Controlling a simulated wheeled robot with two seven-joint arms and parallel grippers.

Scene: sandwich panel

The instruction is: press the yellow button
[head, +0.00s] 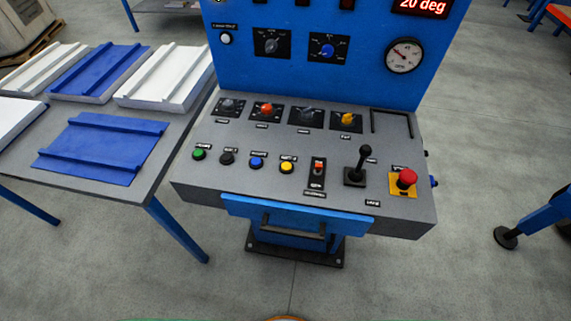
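The yellow button (287,167) is a small round push button in the front row of the sloped grey control panel (225,185). The blue button (256,163) is to its left and a red-topped rocker switch (318,171) is to its right. A black button (227,158) and a green button (198,154) are farther left in the same row. A yellow knob (347,118) sits in the row behind. Nothing covers the yellow button. Neither of my grippers shows in the head view.
A black joystick (359,164) and a red emergency stop (405,179) stand up on the panel's right. A blue drawer front (290,214) with a handle projects below. A table (160,150) with blue and white panels is at left. The floor in front is clear.

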